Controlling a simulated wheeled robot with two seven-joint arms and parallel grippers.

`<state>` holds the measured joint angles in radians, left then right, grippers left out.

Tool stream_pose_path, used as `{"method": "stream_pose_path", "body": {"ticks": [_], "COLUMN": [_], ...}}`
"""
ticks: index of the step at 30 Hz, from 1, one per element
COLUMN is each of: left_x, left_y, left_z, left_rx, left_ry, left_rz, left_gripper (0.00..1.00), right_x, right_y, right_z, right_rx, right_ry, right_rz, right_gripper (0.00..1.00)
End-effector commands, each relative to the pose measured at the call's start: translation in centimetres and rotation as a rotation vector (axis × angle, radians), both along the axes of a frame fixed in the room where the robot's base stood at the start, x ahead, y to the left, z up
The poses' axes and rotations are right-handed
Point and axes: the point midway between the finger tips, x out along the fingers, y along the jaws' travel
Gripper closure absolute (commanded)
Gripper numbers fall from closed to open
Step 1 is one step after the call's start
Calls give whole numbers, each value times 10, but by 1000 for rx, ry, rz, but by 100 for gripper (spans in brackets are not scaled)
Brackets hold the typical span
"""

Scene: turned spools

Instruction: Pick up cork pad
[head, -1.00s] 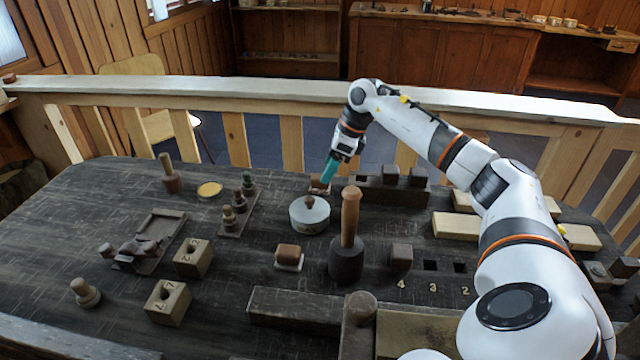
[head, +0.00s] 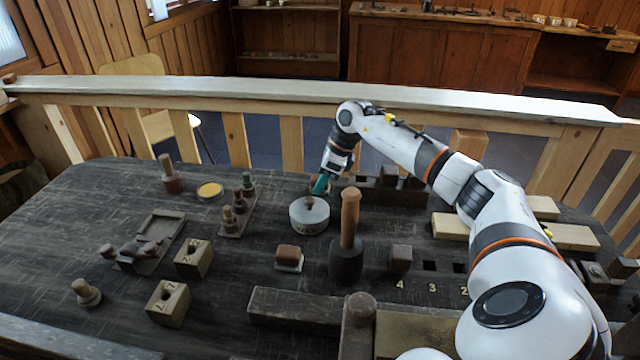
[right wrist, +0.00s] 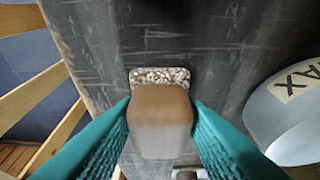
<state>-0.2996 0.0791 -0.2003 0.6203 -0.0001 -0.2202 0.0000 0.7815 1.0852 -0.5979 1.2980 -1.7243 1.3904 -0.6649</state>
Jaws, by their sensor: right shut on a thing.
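The cork pad (right wrist: 160,112) is a brown block with a speckled cork layer at its far end. In the right wrist view it sits between the two teal fingers of my right gripper (right wrist: 160,122), which is shut on it. In the head view my right gripper (head: 320,184) points down just behind the round pale tin, and the pad is mostly hidden there. I cannot tell whether the pad is clear of the table. My left gripper is not in view.
The pale tin marked WAX (head: 309,216) stands close to my right gripper; it also shows in the right wrist view (right wrist: 290,115). A dark slotted block (head: 385,187) lies to the right. A tall wooden-handled tool (head: 347,255) stands in front. A railing (head: 290,89) runs behind the table.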

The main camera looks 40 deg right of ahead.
Motion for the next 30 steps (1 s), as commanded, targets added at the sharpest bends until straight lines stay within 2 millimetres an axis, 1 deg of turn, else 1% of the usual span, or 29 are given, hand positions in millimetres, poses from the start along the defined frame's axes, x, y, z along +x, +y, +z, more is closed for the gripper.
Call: {"method": "stream_pose_path", "body": {"ticks": [4, 7, 11, 15, 18, 21, 25, 30], "left_x": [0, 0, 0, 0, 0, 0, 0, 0], "left_y": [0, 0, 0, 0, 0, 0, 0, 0], "left_z": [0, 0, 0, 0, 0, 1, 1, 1], "left_rx": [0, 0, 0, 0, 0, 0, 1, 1], "left_ry": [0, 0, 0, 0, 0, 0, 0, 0], "left_rz": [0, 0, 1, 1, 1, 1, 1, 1], "left_gripper": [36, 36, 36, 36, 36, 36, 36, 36], "right_x": [0, 1, 1, 1, 1, 1, 0, 0], "right_y": [0, 0, 0, 0, 0, 0, 0, 0], "right_z": [2, 12, 37, 66, 83, 94, 100, 100], "right_rx": [0, -1, -1, 0, 0, 0, 0, 0], "right_ry": [-1, -4, -6, -5, -4, -2, 0, 1], "right_rz": [0, 0, 0, 0, 1, 1, 1, 0], "right_gripper": [86, 86, 86, 86, 86, 86, 86, 86]}}
